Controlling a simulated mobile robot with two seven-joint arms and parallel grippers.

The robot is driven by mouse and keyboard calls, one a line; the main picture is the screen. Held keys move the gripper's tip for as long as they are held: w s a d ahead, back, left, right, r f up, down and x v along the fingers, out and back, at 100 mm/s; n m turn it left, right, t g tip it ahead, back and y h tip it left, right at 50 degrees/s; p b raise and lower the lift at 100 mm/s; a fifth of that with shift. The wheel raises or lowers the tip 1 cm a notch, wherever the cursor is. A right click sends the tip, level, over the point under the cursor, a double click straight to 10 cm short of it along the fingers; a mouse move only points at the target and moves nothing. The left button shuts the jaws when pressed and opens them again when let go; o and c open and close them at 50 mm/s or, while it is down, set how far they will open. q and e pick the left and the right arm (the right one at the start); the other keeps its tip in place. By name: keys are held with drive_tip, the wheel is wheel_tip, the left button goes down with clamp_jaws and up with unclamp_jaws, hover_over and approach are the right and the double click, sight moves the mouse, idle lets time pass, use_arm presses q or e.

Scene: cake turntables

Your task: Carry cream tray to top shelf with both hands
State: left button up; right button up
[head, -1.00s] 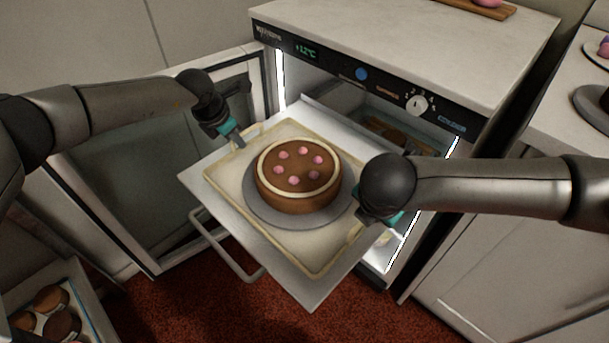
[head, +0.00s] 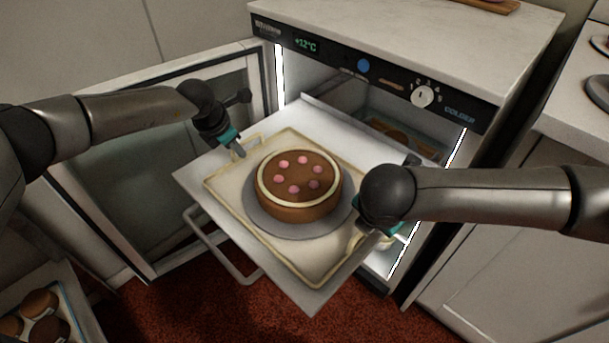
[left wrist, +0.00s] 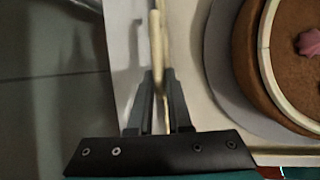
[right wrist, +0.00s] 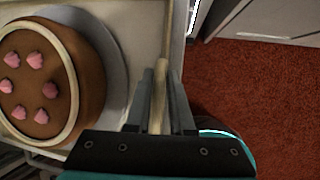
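The cream tray (head: 226,184) lies on a white pulled-out shelf (head: 300,298) in front of an open chiller cabinet. A brown cake (head: 300,203) with pink toppings stands on a grey round board (head: 262,218) on the tray. My left gripper (head: 240,152) is at the tray's left handle; in the left wrist view the handle (left wrist: 157,50) runs between its closed-in fingers (left wrist: 159,100). My right gripper (right wrist: 160,100) has its fingers around the right handle (right wrist: 163,60). In the head view, my right forearm and wrist hide most of that grip.
The chiller (head: 440,112) has a pale, mostly clear top (head: 400,30) with a wooden board (head: 485,5) at its back. Its door (head: 150,170) stands open at left. A tray of brown rounds (head: 38,315) is at lower left. A counter (head: 580,110) stands at right.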

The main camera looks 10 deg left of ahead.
use_arm(q)
drive_tip(key=o, duration=0.5)
drive_tip(key=shift+d, duration=0.15)
drive_tip(key=shift+c, duration=0.2)
use_arm(e)
drive_tip(key=o, duration=0.4)
drive_tip(key=shift+a+r, duration=0.15)
drive_tip(key=shift+o, duration=0.2)
use_arm(q)
drive_tip(key=shift+r, duration=0.15)
drive_tip(key=v, duration=1.1)
drive_tip(key=shift+s+r, duration=0.25)
use_arm(e)
drive_tip(key=v, duration=1.1)
drive_tip(key=shift+s+r, duration=0.25)
drive_tip(key=shift+r, duration=0.15)
use_arm(q)
drive_tip(key=shift+s, duration=0.1)
